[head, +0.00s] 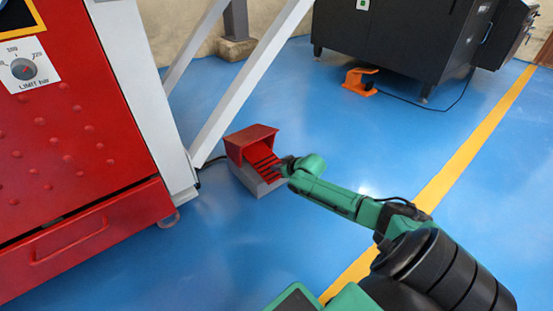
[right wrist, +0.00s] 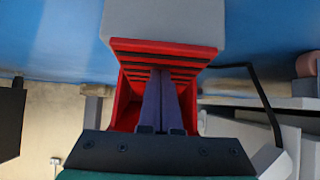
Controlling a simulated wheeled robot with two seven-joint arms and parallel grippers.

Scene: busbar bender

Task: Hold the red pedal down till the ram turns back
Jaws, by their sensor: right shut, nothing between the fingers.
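The red pedal (head: 259,157) has dark ribs and sits inside a red hooded housing (head: 250,136) on a grey base, on the floor beside the red machine. My right gripper (head: 279,166) reaches in from the right to the open front of the housing. In the right wrist view its fingers (right wrist: 161,75) are shut together, empty, and their tips lie over the ribbed pedal (right wrist: 190,62). I cannot tell whether they touch it or how far it is pressed. The ram is not in view. My left gripper is not in view.
The red machine (head: 85,150) with a limit dial (head: 24,69) fills the left. Slanted white struts (head: 245,90) rise behind the pedal housing. A dark cabinet (head: 400,40) and an orange pedal (head: 360,80) stand farther back. The blue floor around the pedal is clear.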

